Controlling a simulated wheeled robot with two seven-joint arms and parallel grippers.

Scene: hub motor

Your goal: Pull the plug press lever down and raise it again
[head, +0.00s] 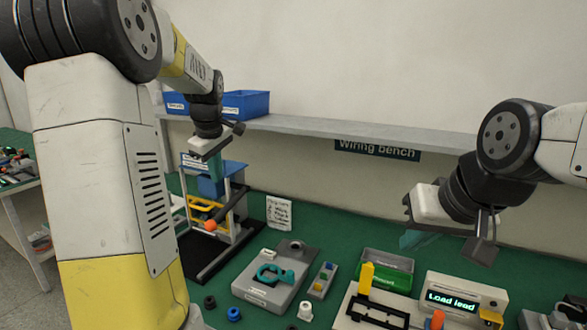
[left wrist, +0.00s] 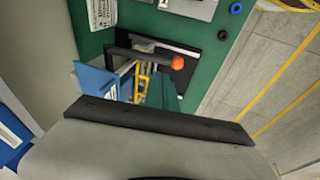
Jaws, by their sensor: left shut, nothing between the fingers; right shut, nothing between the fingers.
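The plug press (head: 228,187) stands at the back left of the green bench, a frame with a blue head on a black base. Its lever ends in an orange knob (head: 210,225), low at the front in the head view. The knob (left wrist: 177,62) also shows in the left wrist view, at the end of a dark bar. My left gripper (head: 214,165) is shut and empty, pointing down above the knob and apart from it; its teal fingers overlap the press in the picture. My right gripper (head: 410,239) is shut and empty above the bench at right, far from the press.
A shelf (head: 330,130) with blue bins (head: 246,104) runs behind the bench. Right of the press are a grey fixture (head: 262,292) with a teal part, a green bin (head: 386,268) and a "Load lead" display unit (head: 462,297). Black and blue rings lie in front.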

